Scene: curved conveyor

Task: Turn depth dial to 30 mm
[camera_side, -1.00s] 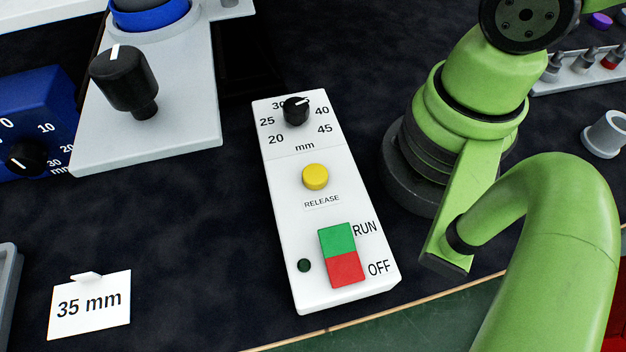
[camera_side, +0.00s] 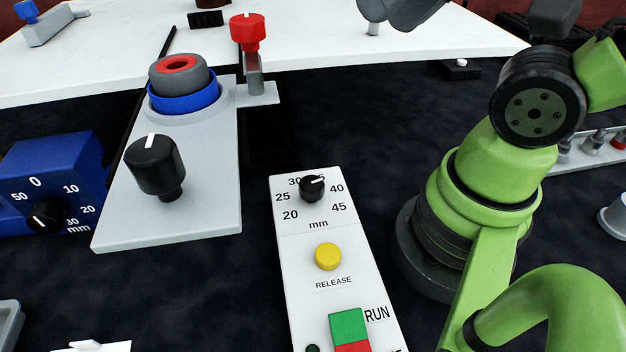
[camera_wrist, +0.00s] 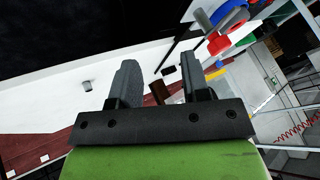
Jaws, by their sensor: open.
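Two dials carry mm scales in the side view; neither is labelled "depth". The black dial (camera_side: 312,189) on the white control panel (camera_side: 290,230) is marked 20 to 45; its white line points up and right, to about 35–40. The black dial (camera_side: 47,216) on the blue box (camera_side: 60,165) is marked 0, 10, 20, 30 and 50; its white line points leftward, exact value unclear. My gripper (camera_wrist: 158,78) is open and empty in the wrist view, with no dial between its fingers. I cannot make out its fingers in the side view.
A larger black knob (camera_side: 156,168) stands on a grey plate (camera_side: 200,215) between the dials. Behind it are a blue and grey ring (camera_side: 180,85) and a red-topped post (camera_side: 248,35). The panel has a yellow release button (camera_side: 328,256) and a green run button (camera_side: 348,326).

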